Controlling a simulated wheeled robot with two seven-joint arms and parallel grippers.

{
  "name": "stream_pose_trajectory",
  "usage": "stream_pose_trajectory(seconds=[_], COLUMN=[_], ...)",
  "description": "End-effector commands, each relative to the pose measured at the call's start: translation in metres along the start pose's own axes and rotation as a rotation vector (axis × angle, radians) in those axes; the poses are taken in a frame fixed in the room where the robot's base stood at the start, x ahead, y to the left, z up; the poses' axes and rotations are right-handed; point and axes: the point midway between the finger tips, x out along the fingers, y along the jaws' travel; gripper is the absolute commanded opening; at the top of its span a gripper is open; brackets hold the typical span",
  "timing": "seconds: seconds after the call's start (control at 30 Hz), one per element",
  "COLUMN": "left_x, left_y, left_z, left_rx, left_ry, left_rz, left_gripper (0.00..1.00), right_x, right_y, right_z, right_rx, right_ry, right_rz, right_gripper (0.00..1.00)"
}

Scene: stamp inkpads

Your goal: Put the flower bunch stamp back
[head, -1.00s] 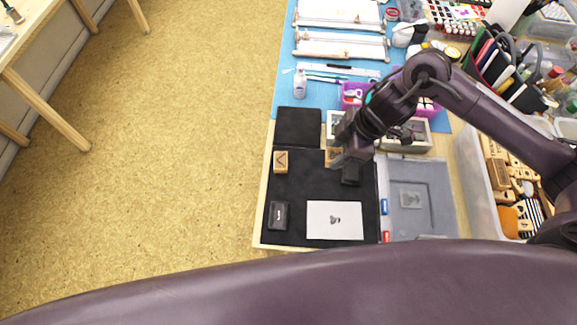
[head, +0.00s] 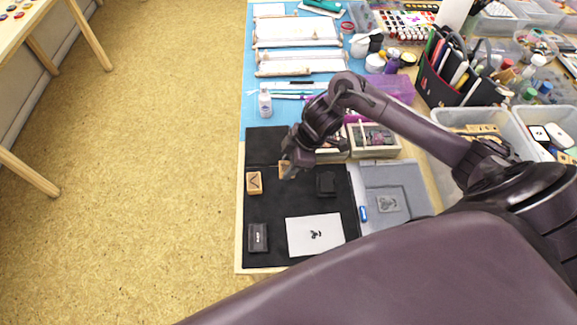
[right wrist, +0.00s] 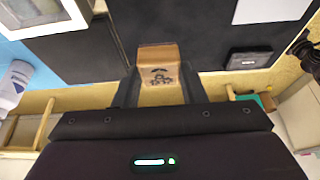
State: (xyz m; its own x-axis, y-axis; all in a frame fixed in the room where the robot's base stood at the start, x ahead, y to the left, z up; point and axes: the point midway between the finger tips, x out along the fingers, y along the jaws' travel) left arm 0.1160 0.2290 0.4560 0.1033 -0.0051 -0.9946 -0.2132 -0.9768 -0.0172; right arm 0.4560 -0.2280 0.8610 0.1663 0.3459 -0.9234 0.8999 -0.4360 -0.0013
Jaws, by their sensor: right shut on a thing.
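My right gripper (head: 290,165) is shut on a small wooden block stamp (head: 284,171) over the back part of the black mat (head: 285,200). In the right wrist view the stamp (right wrist: 158,78) sits between both fingers, and its face towards the camera carries a dark flower-bunch picture. I cannot tell whether it touches the mat. A second wooden stamp (head: 254,183) with a dark V-like mark stands on the mat to the left of it. My left gripper is not in view.
A black inkpad (head: 326,183) lies right of the gripper and another (head: 258,238) at front left. White paper (head: 314,236) with a dark print lies at the front. Open boxes (head: 375,138) stand behind, with a bottle (head: 265,103) at back left. The mat's middle is clear.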

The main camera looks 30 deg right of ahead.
Motion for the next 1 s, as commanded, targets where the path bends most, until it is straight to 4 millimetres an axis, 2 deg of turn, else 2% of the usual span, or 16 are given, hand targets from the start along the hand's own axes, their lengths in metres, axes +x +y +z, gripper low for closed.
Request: stream_pose_trajectory(seconds=[0.2,0.5,0.9,0.93,1.0], left_x=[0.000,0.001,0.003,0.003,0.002], left_y=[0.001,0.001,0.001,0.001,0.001], left_z=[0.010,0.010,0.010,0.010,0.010], left_rx=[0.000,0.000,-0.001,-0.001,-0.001], left_ry=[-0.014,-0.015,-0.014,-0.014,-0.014], left_rz=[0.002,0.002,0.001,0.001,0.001], left_gripper=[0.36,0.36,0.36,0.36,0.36], right_x=[0.020,0.056,0.061,0.060,0.059], right_y=[0.000,0.000,0.000,0.000,0.000], right_z=[0.008,0.023,0.025,0.024,0.024], right_rx=[0.000,0.001,-0.002,-0.002,-0.002], right_ry=[0.000,0.001,0.001,0.001,0.001], right_rz=[-0.001,0.000,0.000,0.000,0.000], right_gripper=[0.21,0.21,0.21,0.41,0.50])
